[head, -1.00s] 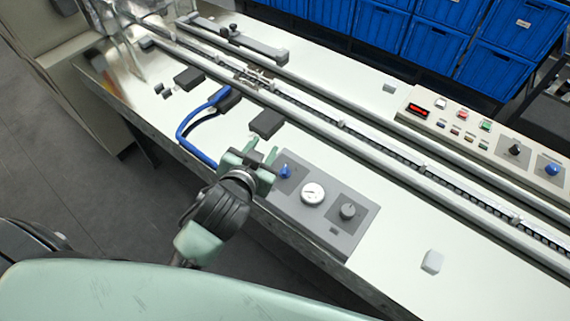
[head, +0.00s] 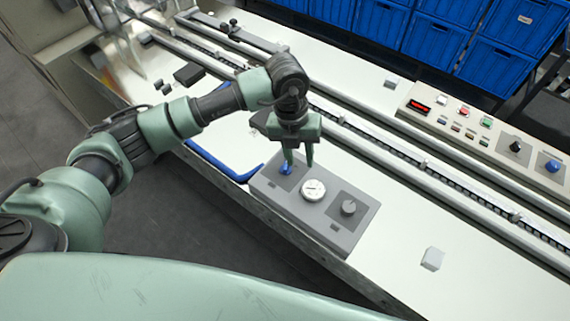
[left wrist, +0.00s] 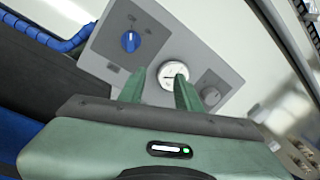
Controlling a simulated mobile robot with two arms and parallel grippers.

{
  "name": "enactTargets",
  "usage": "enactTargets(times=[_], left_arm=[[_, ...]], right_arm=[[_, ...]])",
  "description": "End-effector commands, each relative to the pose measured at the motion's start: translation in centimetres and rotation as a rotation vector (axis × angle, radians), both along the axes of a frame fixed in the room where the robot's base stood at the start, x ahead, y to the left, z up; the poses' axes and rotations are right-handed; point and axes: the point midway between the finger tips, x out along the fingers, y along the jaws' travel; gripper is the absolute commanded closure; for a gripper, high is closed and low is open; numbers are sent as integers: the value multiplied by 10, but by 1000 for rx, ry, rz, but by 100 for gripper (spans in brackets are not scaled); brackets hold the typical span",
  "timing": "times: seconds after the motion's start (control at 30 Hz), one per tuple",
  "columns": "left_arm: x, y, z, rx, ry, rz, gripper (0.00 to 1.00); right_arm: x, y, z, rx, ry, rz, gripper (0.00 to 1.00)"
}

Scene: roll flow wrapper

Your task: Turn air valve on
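The air panel is a grey box (head: 320,222) on the bench with a blue knob (head: 285,169), a round white gauge (head: 313,190) and a grey knob (head: 348,207). The blue knob is probably the air valve. My left gripper (head: 299,164) points down over the panel, close to the blue knob, with its fingers apart and empty. In the left wrist view the blue knob (left wrist: 130,41) stands beyond the fingertips (left wrist: 160,84), left of the gauge (left wrist: 174,73), apart from the fingers. My right gripper is not in view.
A blue hose (head: 225,166) runs along the bench's near edge to the panel. A conveyor rail (head: 420,168) crosses behind it. A control console (head: 490,140) stands at the right, with blue crates (head: 430,45) behind. A small white block (head: 432,259) lies on the clear front right.

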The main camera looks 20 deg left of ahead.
Motion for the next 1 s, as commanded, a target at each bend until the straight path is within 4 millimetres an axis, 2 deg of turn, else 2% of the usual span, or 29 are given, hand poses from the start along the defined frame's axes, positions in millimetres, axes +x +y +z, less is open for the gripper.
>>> enactTargets(times=[0.03, 0.1, 0.2, 0.63, 0.8, 1.0], left_arm=[[6, 18, 2, 68, -5, 24, 66], [10, 34, 3, 131, -6, 45, 66], [11, 42, -2, 163, -4, 58, 66], [11, 40, -64, 158, -3, 55, 66], [11, 40, -73, 158, -6, 54, 66], [11, 40, -74, 158, -7, 54, 66]], right_arm=[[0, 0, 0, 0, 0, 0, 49], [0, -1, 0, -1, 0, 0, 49], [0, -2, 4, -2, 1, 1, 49], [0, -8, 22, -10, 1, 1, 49], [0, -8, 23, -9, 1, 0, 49], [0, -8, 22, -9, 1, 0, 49]])
